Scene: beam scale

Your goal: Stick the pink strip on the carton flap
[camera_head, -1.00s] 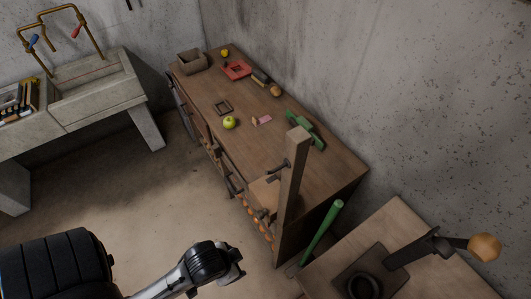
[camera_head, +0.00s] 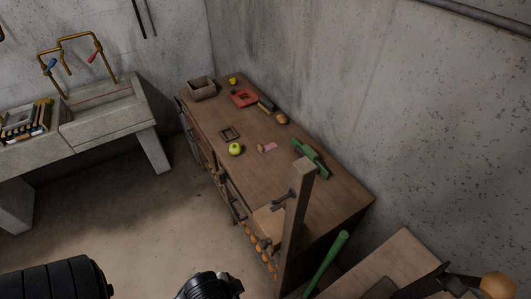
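A small pink strip (camera_head: 271,147) lies on the wooden workbench top (camera_head: 300,205), right of a green apple (camera_head: 236,149). A small tan piece (camera_head: 261,148) is at its left end. An open brown box (camera_head: 202,88), which may be the carton, stands at the bench's far left corner; I cannot make out a flap on it. My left arm shows at the bottom edge as dark links (camera_head: 210,286), well in front of the bench. Its fingertips are out of the frame. My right gripper is not in view.
A red tray (camera_head: 244,98), a dark square frame (camera_head: 230,134) and a green tool (camera_head: 311,158) lie on the bench. An upright wooden post (camera_head: 296,220) rises at its front. A concrete sink (camera_head: 105,110) stands left, across open floor.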

